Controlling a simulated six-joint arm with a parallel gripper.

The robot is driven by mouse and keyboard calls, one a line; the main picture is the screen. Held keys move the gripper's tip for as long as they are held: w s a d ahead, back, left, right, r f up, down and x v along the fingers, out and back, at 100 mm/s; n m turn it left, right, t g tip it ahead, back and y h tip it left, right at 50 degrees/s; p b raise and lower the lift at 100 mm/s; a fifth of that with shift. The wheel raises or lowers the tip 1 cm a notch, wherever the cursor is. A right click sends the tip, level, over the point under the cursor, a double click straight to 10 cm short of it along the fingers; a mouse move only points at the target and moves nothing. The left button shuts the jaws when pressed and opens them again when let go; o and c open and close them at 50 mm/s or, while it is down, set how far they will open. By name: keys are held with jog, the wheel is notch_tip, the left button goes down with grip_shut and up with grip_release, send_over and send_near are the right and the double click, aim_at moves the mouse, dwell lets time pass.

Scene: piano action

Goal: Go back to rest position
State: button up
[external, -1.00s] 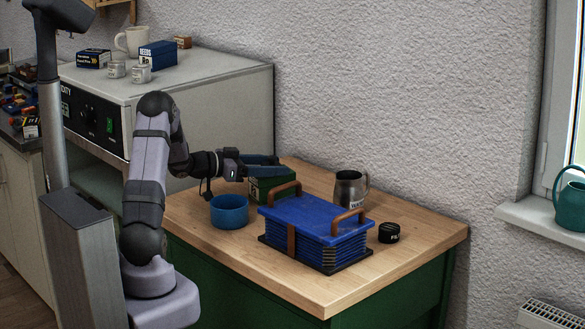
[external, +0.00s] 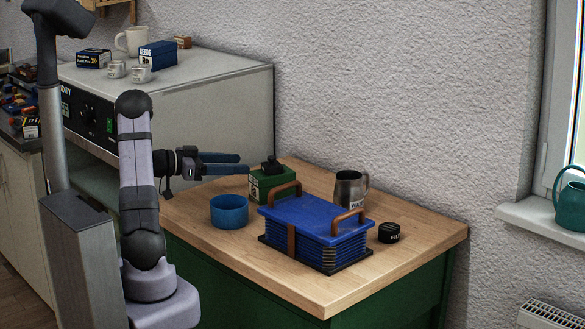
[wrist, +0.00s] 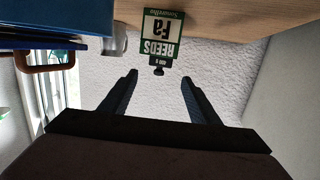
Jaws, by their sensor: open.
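My gripper (external: 242,163) is open and empty above the left part of the wooden bench, in the external view. Its two dark fingers point right, toward a green box (external: 265,186) with a small black object (external: 271,165) on top, and stand apart from both. In the wrist view the open fingers (wrist: 158,92) show with nothing between their tips. The green box with a "REEDS Fa" label (wrist: 161,37) appears upside down beyond them.
On the wooden bench (external: 390,265) stand a blue bowl (external: 229,212), a blue slatted stack with brown handles (external: 316,222), a metal mug (external: 350,190) and a black tin (external: 389,232). A grey cabinet (external: 215,110) with boxes and cups on top stands behind my arm.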

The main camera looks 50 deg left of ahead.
jog(key=shift+s+a+r, duration=0.1)
jog(key=shift+s+a, duration=0.1)
jog(key=shift+s, duration=0.25)
